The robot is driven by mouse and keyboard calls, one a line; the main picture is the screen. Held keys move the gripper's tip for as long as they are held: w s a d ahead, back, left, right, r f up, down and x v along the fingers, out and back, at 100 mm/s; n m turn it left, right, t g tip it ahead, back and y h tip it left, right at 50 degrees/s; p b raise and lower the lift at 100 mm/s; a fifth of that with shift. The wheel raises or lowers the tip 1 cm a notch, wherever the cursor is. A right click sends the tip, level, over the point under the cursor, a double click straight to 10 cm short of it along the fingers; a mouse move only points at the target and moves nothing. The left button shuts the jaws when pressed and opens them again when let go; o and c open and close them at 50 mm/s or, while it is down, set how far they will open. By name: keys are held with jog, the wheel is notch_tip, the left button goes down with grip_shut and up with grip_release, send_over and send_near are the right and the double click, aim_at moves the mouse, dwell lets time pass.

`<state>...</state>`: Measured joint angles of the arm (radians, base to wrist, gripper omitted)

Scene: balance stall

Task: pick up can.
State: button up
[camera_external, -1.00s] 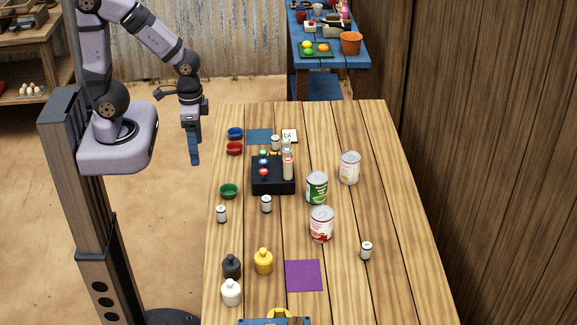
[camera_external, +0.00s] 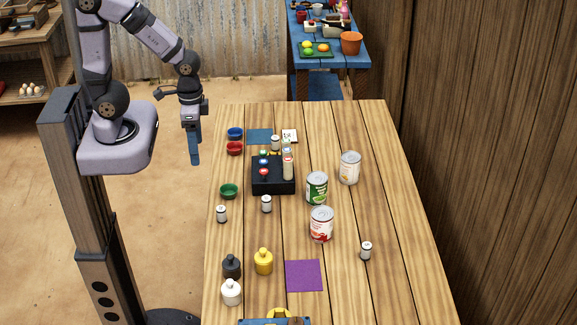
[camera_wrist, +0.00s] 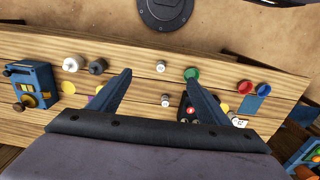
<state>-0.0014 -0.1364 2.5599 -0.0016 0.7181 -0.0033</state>
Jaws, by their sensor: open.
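Three large cans stand upright on the wooden table: a green-labelled can (camera_external: 317,188), a red-and-white can (camera_external: 321,224) and a white-labelled can (camera_external: 349,168). They stand to the right of a black box. My gripper (camera_external: 194,160) hangs above and beyond the table's left edge, apart from all the cans. In the wrist view, my gripper (camera_wrist: 155,82) shows two separated fingers with nothing held between them. The large cans are not clearly visible in the wrist view, where the gripper body covers that part of the table.
The black box (camera_external: 273,183) holds several small bottles. Small white canisters (camera_external: 266,204), bowls (camera_external: 228,191) and bottles (camera_external: 263,262) stand around the left half. A purple square (camera_external: 303,275) lies near the front. The table's right side is mostly clear (camera_external: 400,220).

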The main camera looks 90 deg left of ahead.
jog(key=shift+o, duration=0.4)
jog(key=n+t+y+b, duration=0.25)
jog(key=t+b, duration=0.65)
jog(key=b, duration=0.5)
send_near(346, 157)
jog(key=shift+n+h, duration=0.25)
jog(key=s+d, duration=0.2)
jog(key=d, duration=0.1)
jog(key=s+d+f, duration=0.1)
jog(key=s+d, duration=0.4)
jog(key=shift+s+d+f, duration=0.1)
jog(key=shift+d+f, duration=0.1)
jog(key=shift+d, duration=0.1)
jog(key=shift+w+a+f+n+t+y+b, duration=0.25)
jog(key=shift+w+a+f+t+y+b, duration=0.25)
jog(key=shift+w+a, duration=1.05)
jog(key=shift+w+a+f+n+t+y+b, duration=0.3)
jog(key=shift+w+a+f+t+y, duration=0.4)
jog(key=shift+w+a, duration=0.85)
jog(key=shift+w+a+f+n+t+y+b, duration=0.25)
jog(key=shift+w+a+f+t+y+b, duration=0.35)
jog(key=shift+w+a, duration=0.95)
jog(key=shift+w+d+p+x, duration=0.1)
jog(key=shift+d+p+x, duration=0.3)
jog(key=shift+x, duration=0.7)
jog(key=shift+w+d+p+x, duration=0.1)
jog(key=shift+p+x, duration=0.5)
jog(key=shift+x, duration=0.5)
